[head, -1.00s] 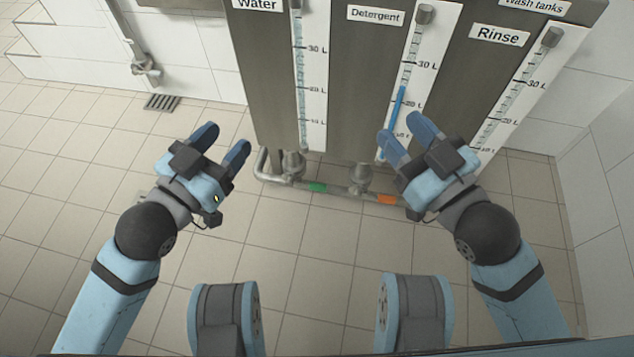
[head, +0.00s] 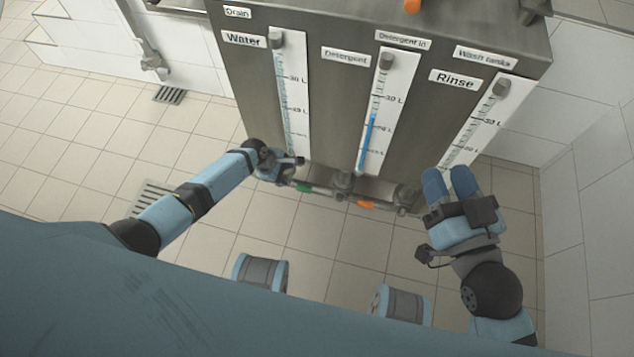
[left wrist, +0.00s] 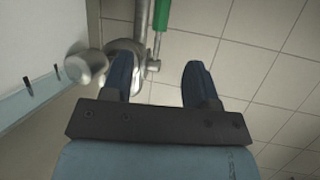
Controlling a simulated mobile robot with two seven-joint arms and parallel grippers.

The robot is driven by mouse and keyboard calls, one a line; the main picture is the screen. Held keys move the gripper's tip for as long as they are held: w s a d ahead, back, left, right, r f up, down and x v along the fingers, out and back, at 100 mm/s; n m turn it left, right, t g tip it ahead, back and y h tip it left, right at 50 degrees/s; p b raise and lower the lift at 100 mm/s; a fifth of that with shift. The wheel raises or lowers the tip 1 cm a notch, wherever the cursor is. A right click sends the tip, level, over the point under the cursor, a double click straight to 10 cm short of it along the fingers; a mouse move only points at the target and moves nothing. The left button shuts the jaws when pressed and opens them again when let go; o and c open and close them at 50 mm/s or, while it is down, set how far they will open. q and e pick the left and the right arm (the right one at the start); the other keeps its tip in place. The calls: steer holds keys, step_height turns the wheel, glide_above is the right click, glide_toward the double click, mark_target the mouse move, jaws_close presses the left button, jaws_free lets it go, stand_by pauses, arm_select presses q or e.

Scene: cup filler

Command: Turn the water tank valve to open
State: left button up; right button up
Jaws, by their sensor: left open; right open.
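The water tank (head: 240,85) is the steel panel at the left, marked by the Water label (head: 243,40). My left gripper (head: 291,166) is at its foot, by the low pipe, and hides the water valve in the head view. In the left wrist view my left gripper (left wrist: 158,70) is open. A round grey metal fitting (left wrist: 88,67) lies just outside its left finger, and the pipe (left wrist: 141,30) passes behind that finger. Contact cannot be told. My right gripper (head: 449,178) is open and empty in front of the Rinse section, its fingers fairly close together.
Other valves stand below the Detergent section (head: 343,183) and the Rinse section (head: 405,196). A floor drain (head: 152,196) lies left. The tiled floor before the tanks is mostly clear.

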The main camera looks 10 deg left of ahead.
mark_target(304, 188)
arm_select(q)
steer(key=b+x, duration=0.4)
steer(key=x, duration=0.2)
steer(key=b+x, duration=0.4)
steer(key=x, duration=0.2)
steer(key=shift+s+f+b, duration=0.15)
steer(key=shift+f+b, duration=0.15)
steer(key=shift+f, duration=0.15)
steer(key=shift+d+f+b, duration=0.3)
steer(key=shift+f+b, duration=0.15)
steer(key=shift+f, duration=0.15)
arm_select(e)
step_height(304, 188, down, 7)
steer(key=a+n+g+y, duration=0.1)
steer(key=g, duration=0.1)
steer(key=shift+a+g, duration=0.3)
arm_select(q)
jaws_close()
